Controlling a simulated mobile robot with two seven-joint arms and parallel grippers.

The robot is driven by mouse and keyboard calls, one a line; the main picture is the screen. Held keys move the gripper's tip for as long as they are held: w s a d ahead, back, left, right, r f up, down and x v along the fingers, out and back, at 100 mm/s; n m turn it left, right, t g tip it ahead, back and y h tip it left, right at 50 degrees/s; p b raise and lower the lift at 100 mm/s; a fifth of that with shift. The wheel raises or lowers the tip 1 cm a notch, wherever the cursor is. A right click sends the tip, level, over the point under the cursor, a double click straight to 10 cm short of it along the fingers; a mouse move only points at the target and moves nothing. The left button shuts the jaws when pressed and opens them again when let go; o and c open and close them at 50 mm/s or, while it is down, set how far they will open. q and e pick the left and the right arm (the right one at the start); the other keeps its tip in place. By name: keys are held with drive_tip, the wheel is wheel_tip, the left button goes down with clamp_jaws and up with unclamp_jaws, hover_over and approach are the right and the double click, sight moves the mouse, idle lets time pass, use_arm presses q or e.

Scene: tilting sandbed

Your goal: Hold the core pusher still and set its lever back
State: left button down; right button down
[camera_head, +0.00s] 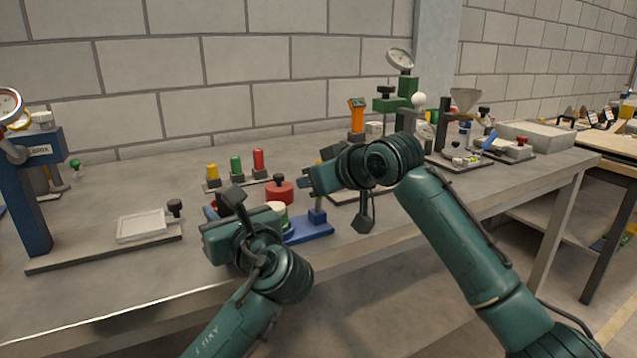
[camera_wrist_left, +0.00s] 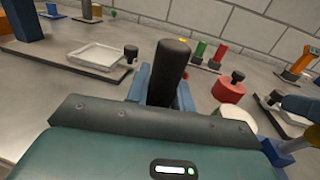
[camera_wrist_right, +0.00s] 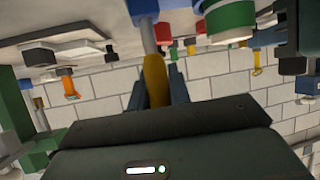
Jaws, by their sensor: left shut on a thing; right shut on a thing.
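The core pusher shows as a blue base (camera_head: 305,231) with a blue block near the table's front edge, partly hidden by my arms. My left gripper (camera_head: 213,208) is shut on its upright black handle (camera_wrist_left: 172,65), between the blue fingers in the left wrist view. My right gripper (camera_head: 308,182) is shut on the yellow grip of the lever (camera_wrist_right: 155,80). In the right wrist view a metal rod runs from this grip to a blue block (camera_wrist_right: 145,8). A white and green round piece (camera_head: 278,213) sits between the two grippers.
A red round piece with a black knob (camera_head: 280,190) stands just behind. Yellow, green and red pegs (camera_head: 236,167) stand further back. A white tray (camera_head: 142,226) is at left beside a blue stand (camera_head: 25,195). An orange device (camera_head: 357,115) stands behind my right arm.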

drive_tip(key=shift+w+a+f+g+h, duration=0.15)
drive_tip(key=shift+w+a+g+h, duration=0.1)
drive_tip(key=shift+w+g+h, duration=0.3)
drive_tip(key=shift+w+a+f+g+h, duration=0.15)
drive_tip(key=shift+w+a+g+h, duration=0.15)
drive_tip(key=shift+g+h, duration=0.35)
drive_tip(key=c, duration=1.3)
unclamp_jaws()
drive_tip(key=v, duration=1.2)
drive_tip(key=shift+w, duration=0.2)
drive_tip(key=shift+r, duration=0.1)
